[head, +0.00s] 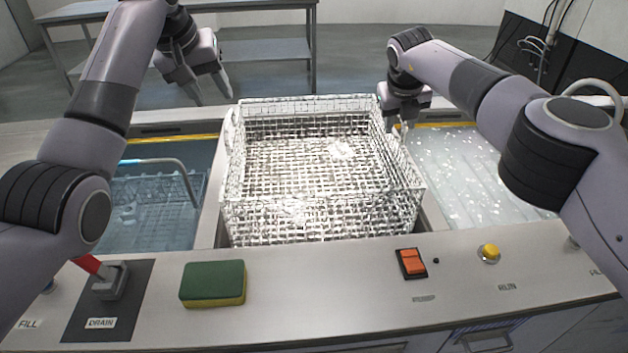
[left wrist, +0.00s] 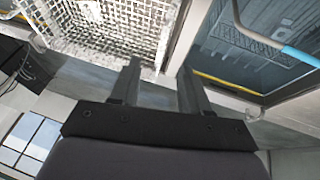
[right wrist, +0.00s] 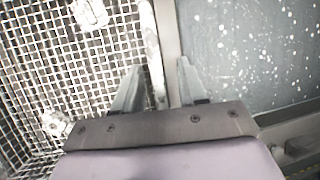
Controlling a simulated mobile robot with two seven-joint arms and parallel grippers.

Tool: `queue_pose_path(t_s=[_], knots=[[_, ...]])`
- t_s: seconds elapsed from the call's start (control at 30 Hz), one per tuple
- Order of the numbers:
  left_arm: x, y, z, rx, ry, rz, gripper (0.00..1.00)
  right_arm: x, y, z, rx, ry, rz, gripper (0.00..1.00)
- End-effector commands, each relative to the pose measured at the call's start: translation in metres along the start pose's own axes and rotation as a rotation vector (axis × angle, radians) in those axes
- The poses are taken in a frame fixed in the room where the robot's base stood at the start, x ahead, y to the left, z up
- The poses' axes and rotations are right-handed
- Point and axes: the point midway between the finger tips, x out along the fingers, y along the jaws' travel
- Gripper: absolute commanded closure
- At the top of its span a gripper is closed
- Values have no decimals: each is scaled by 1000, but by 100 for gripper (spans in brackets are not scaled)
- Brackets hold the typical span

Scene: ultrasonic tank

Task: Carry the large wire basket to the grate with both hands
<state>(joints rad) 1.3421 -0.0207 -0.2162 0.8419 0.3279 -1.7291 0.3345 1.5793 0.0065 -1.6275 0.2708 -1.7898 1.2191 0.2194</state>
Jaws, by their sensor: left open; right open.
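The large wire basket (head: 322,208), pale and empty, sits upright in the middle bay between two tanks. My left gripper (head: 211,94) is open and empty, raised above and beyond the basket's far left corner, apart from it. In the left wrist view the basket (left wrist: 110,47) lies beyond the fingers, to the left. My right gripper (head: 402,122) is open at the basket's far right side. In the right wrist view the basket's side rim (right wrist: 153,50) appears between the open fingertips (right wrist: 160,68); I cannot tell whether they touch it. I cannot make out a separate grate.
The left tank (head: 150,222) holds water and a smaller basket with a blue-tipped handle (head: 165,162). The right tank (head: 475,170) holds speckled water. A green-yellow sponge (head: 213,283), an orange switch (head: 411,263) and a yellow knob (head: 489,252) are on the front ledge.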

Motion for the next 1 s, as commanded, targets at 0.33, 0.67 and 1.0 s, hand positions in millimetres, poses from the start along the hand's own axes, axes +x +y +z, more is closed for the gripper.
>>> queue_pose_path(t_s=[0.33,0.67,1.0], knots=[[-15,0,0,0,1,1,54,-5,-1,1,-1,0,1,58],[-15,0,0,0,1,1,54,-30,-1,1,-1,-3,1,58],[-14,0,0,0,1,1,54,-86,0,1,-1,-4,0,58]])
